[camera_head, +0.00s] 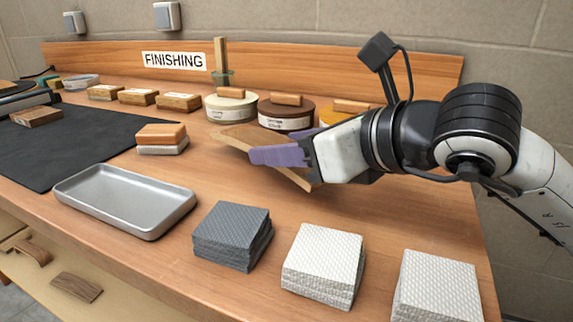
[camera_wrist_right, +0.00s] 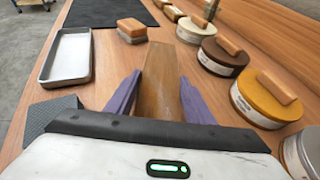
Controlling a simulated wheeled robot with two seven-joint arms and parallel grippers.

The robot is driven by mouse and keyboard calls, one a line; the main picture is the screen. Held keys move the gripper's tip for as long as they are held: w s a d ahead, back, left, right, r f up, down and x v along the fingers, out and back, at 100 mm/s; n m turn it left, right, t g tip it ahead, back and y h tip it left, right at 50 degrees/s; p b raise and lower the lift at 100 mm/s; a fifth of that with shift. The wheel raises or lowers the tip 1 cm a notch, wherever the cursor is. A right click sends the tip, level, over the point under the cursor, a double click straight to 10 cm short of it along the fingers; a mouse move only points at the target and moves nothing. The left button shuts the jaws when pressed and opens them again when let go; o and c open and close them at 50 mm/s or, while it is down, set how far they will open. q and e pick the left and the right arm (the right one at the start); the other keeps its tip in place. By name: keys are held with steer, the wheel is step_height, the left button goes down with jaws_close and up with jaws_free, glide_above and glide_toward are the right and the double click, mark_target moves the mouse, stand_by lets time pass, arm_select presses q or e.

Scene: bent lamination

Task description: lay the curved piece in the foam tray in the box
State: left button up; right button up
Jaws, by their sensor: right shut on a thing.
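My right gripper (camera_head: 284,146) is shut on a curved wooden piece (camera_head: 238,137), a light brown bent strip held above the bench. The piece runs past both purple fingers, one end toward the back left and the other low near the gripper. In the right wrist view the curved piece (camera_wrist_right: 160,72) lies between the two fingers (camera_wrist_right: 159,98) and points away from me. My left gripper is not in view. I see no box with a foam tray in either view.
The bench holds a grey metal tray (camera_head: 125,198), stacks of grey pads (camera_head: 232,232) and white pads (camera_head: 322,262), a sanding block (camera_head: 162,134), a dark mat (camera_head: 70,140) and round tins (camera_head: 285,113) behind the gripper. Curved wooden pieces (camera_head: 76,286) lie on the lower shelf.

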step_height(320, 180, down, 2)
steer(key=shift+f, duration=0.2)
steer(key=o, duration=1.4)
steer(key=shift+o, duration=0.2)
steer(key=shift+d, duration=0.1)
